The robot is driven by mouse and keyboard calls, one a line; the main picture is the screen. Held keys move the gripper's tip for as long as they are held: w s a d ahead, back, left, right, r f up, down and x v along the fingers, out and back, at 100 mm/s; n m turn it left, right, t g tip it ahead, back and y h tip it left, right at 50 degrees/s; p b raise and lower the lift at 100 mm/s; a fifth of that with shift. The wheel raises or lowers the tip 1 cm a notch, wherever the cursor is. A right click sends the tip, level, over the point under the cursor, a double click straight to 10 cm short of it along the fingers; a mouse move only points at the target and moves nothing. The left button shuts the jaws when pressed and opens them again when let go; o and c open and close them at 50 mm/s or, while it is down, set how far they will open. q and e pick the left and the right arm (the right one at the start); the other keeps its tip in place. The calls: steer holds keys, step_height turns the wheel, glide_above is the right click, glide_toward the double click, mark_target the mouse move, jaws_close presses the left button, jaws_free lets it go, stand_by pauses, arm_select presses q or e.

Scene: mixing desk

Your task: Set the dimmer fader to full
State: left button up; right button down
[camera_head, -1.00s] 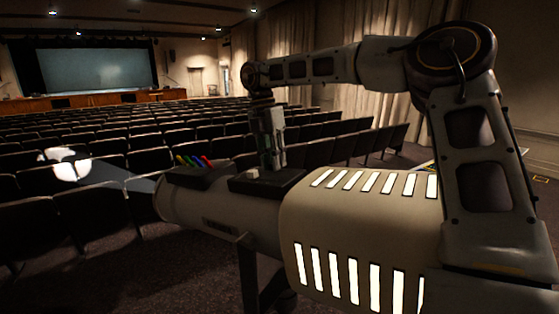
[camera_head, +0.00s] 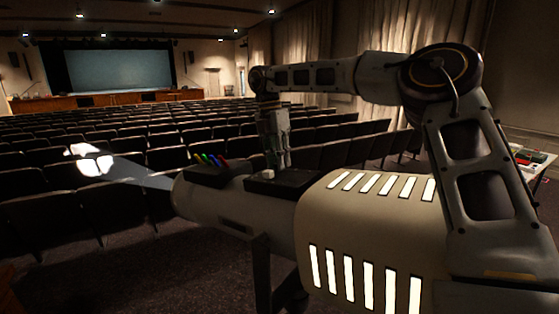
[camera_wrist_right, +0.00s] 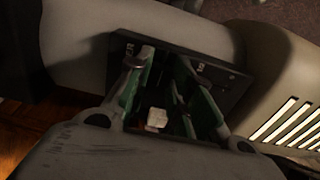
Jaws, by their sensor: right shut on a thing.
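The dimmer fader's pale cap (camera_head: 268,173) stands on a black panel (camera_head: 306,182) on top of the spotlight (camera_head: 355,215). My right gripper (camera_head: 277,163) points down over this panel, its fingertips close to the panel's surface. In the right wrist view the pale cap (camera_wrist_right: 157,118) lies between the two green-grey fingers of my right gripper (camera_wrist_right: 168,108), which is shut on it. The fader's slot is mostly hidden by the fingers. The black panel (camera_wrist_right: 232,84) shows around them. My left gripper is not in view.
Several coloured levers (camera_head: 210,160) stick up on the spotlight to the left of the panel. Rows of dark seats (camera_head: 120,205) fill the hall beyond. A table (camera_head: 541,160) with red items stands at the far right. The spotlight's beam falls on the seats at the left.

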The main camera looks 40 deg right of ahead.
steer(key=c, duration=1.5)
jaws_free()
steer(key=shift+w+r, duration=0.1)
steer(key=shift+r, duration=0.05)
steer(key=shift+c, duration=0.2)
steer(key=o, duration=0.3)
steer(key=shift+w+a, duration=0.1)
steer(key=shift+w, duration=0.05)
step_height(320, 180, up, 7)
steer(key=w, duration=0.1)
steer(key=shift+w+a, duration=0.15)
steer(key=shift+a, duration=0.05)
